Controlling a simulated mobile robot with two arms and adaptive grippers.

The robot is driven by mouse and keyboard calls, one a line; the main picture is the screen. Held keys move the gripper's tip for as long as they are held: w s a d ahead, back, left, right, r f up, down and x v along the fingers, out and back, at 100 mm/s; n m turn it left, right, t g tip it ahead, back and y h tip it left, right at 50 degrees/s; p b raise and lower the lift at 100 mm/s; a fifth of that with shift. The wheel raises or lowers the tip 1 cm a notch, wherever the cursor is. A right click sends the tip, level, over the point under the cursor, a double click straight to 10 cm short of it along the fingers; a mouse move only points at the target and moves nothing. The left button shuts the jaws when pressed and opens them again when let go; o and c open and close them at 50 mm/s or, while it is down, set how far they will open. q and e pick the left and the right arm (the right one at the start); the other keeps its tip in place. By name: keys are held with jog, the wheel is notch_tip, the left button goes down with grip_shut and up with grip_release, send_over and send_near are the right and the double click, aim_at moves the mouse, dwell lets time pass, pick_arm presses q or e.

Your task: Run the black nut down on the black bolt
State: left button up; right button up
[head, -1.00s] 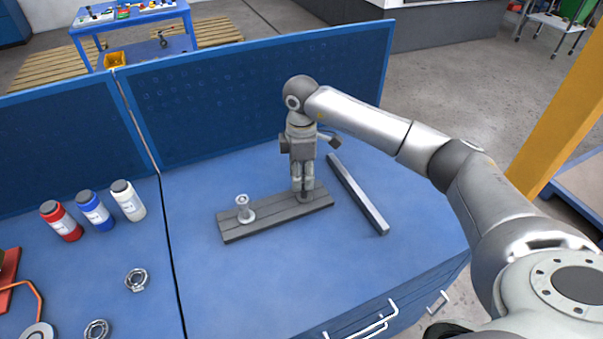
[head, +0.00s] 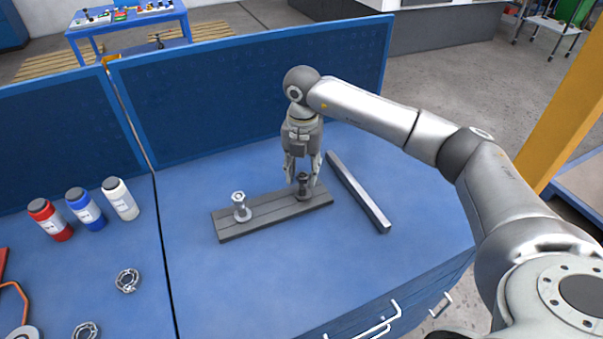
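The black bolt (head: 303,189) stands upright near the right end of a dark grey base bar (head: 262,218). A wider dark part shows near its top; I cannot tell for sure whether this is the black nut (head: 303,177). My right gripper (head: 303,178) points down over the bolt. Its two fingers are spread, one left and one right of the bolt's top, with gaps visible. I cannot tell exact depth between fingers and bolt. My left gripper is not in view.
A silver bolt (head: 241,205) stands on the bar's left part. A long grey bar (head: 358,190) lies to the right. Red (head: 49,219), blue (head: 85,207) and white bottles (head: 121,199) and metal rings (head: 127,281) are at left. A blue panel (head: 250,100) stands behind. The front tabletop is clear.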

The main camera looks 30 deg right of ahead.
jog(key=n+b, duration=0.1)
jog(key=n, duration=0.5)
jog(key=shift+s+d+f, duration=0.1)
jog(key=n+b, duration=0.1)
jog(key=n, duration=0.2)
jog(key=shift+s+n, duration=0.1)
jog(key=shift+n, duration=0.3)
grip_shut()
